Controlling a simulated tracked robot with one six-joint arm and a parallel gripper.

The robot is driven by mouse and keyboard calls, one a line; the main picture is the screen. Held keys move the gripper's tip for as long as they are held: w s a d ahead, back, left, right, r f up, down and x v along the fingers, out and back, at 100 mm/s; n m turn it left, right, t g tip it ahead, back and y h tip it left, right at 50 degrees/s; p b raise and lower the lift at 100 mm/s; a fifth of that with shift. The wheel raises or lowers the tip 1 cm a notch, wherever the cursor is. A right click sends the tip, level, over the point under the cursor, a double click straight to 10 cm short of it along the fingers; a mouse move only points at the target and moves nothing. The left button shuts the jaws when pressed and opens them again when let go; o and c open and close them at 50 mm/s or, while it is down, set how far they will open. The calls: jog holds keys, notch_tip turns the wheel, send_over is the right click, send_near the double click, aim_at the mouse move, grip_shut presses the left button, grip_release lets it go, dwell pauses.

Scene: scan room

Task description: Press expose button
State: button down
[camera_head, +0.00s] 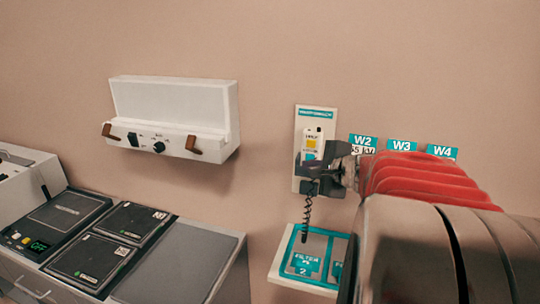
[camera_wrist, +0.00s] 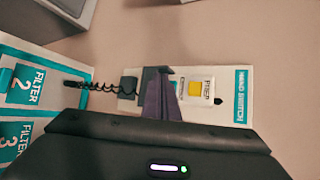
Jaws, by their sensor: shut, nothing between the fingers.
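The hand switch is a white handset (camera_head: 311,140) on a pale wall plate labelled HAND SWITCH (camera_wrist: 242,97). A yellow button shows on its face in the head view (camera_head: 311,143) and in the wrist view (camera_wrist: 195,89). A black coiled cord (camera_head: 307,218) hangs below it. My gripper (camera_head: 305,168) is shut and empty. In the head view it is in front of the lower part of the handset and hides it. In the wrist view my fingertips (camera_wrist: 165,72) overlap the handset just left of the yellow button. I cannot tell whether they touch it.
A shelf with teal-framed filter bays (camera_head: 282,265) juts out below the switch. Teal labels W2, W3 and W4 (camera_head: 401,145) are on the wall to the right. A white wall box (camera_head: 175,103) with brown handles is to the left, above a counter (camera_head: 215,265) with dark panels.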

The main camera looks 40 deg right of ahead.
jog(key=s+a, duration=0.2)
jog(key=a, duration=0.1)
jog(key=shift+s+a, duration=0.15)
jog(key=shift+s, duration=0.15)
dwell(1.5)
jog(key=s+a+f+n+g+y, duration=0.1)
jog(key=a+f+n+g, duration=0.1)
jog(key=a+n, duration=0.65)
jog(key=a+f+n+g, duration=0.2)
jog(key=a+n, duration=0.5)
jog(key=a, duration=0.3)
jog(key=s+a+f+n+g+y, duration=0.1)
jog(key=s+a+f+n+g, duration=0.2)
jog(key=s+a+n, duration=0.5)
jog(key=s+a+f, duration=0.1)
jog(key=s+a, duration=0.3)
jog(key=s, duration=0.1)
jog(key=shift+n+y, duration=0.35)
jog(key=shift+y, duration=0.05)
jog(key=shift+s+a+f, duration=0.1)
